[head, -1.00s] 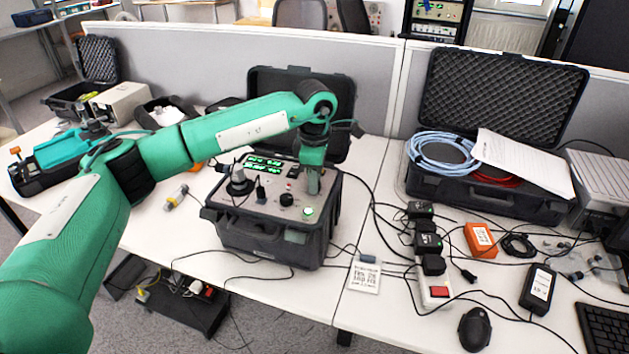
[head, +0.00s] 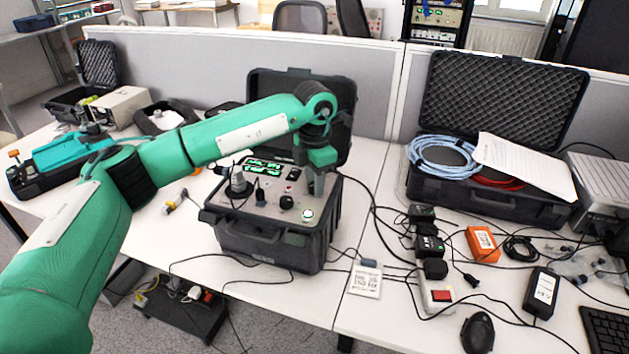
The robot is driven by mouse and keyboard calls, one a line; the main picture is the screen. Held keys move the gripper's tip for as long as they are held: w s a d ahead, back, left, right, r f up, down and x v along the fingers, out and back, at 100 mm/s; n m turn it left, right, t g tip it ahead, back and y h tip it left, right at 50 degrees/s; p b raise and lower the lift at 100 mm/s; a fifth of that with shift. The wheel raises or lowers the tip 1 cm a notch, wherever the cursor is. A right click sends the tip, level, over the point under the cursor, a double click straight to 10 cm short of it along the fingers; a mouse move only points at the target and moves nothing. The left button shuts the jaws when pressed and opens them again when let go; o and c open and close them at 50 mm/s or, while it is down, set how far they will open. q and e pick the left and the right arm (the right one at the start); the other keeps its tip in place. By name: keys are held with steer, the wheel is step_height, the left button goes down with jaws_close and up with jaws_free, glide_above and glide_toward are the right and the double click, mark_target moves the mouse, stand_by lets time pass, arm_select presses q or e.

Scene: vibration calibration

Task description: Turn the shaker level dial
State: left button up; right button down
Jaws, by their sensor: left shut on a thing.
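The shaker unit (head: 265,237) is a black case with its lid raised and a grey control panel on top. My left gripper (head: 316,190) points down at the right part of the panel. Its fingers are shut on the shaker level dial, which they hide almost wholly. A black knob (head: 286,202) stands free on the panel to the left of the fingers. Green displays (head: 262,165) glow at the back of the panel. My right gripper is out of view.
Cables run over the white table (head: 200,245) around the case. A power strip (head: 436,295), an orange box (head: 482,244) and an open case (head: 485,200) with blue cable lie to the right. A grey partition (head: 205,75) stands behind. My left arm spans the left side.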

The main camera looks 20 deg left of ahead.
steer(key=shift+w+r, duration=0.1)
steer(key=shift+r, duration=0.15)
arm_select(q)
steer(key=shift+r, duration=0.1)
steer(key=o, duration=1)
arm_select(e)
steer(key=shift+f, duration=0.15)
arm_select(q)
steer(key=shift+r, duration=0.35)
step_height(320, 180, up, 13)
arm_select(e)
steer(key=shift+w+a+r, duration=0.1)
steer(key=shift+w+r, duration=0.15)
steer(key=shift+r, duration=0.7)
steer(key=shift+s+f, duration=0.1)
